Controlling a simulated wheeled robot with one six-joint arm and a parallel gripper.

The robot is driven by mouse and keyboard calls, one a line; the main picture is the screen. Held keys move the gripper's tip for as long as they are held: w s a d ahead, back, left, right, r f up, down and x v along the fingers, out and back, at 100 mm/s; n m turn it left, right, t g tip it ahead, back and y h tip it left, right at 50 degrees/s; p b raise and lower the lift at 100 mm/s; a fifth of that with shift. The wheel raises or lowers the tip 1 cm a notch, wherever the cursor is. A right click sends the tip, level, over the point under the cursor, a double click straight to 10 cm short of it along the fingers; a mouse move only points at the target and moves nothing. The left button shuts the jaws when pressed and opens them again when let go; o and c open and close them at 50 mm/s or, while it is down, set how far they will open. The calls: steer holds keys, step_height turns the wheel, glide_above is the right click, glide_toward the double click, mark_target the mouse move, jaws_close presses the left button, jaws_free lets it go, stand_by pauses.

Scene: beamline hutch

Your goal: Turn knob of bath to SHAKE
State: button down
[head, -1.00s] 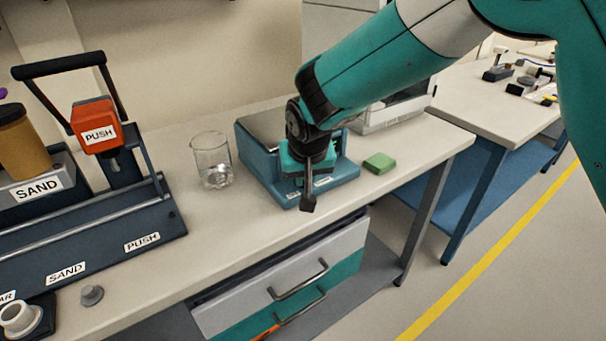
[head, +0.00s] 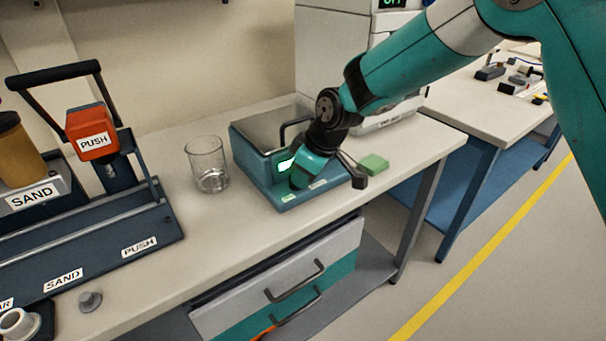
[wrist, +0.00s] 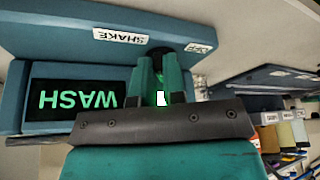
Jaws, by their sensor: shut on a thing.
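The bath (head: 252,162) is a blue box with a grey top on the bench. Its lit green display (head: 284,166) reads WASH, upside down, in the wrist view (wrist: 77,100). The SHAKE label (wrist: 121,36) and an OFF label (wrist: 200,47) are on the bath's panel near the knob. My gripper (wrist: 161,80) is shut on the dark knob (wrist: 161,52), which is mostly hidden between and behind the fingers. In the head view my gripper (head: 301,178) reaches down at the bath's front, and the knob is hidden there.
A glass beaker (head: 208,165) stands just left of the bath. A green block (head: 373,164) lies on the bench to its right. A dark rack with SAND and PUSH labels (head: 100,235) fills the left. The bench front between them is clear.

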steer(key=shift+w+n+g, duration=0.2)
steer(key=shift+n+g, duration=0.1)
steer(key=shift+n, duration=0.8)
steer(key=c, duration=1.2)
jaws_free()
steer(key=v, duration=1.7)
steer(key=shift+w+d, duration=0.15)
steer(key=shift+d, duration=0.25)
steer(key=shift+r, duration=0.1)
steer(key=s+d+m+p, duration=0.1)
steer(key=s+d+m, duration=0.2)
steer(key=s, duration=1)
steer(key=s+d+r+m+g+p, duration=0.1)
steer(key=s+d+m, duration=0.3)
steer(key=s, duration=1)
steer(key=shift+s+r+m+p, duration=0.15)
steer(key=shift+s+m+p, duration=0.2)
steer(key=shift+p, duration=0.4)
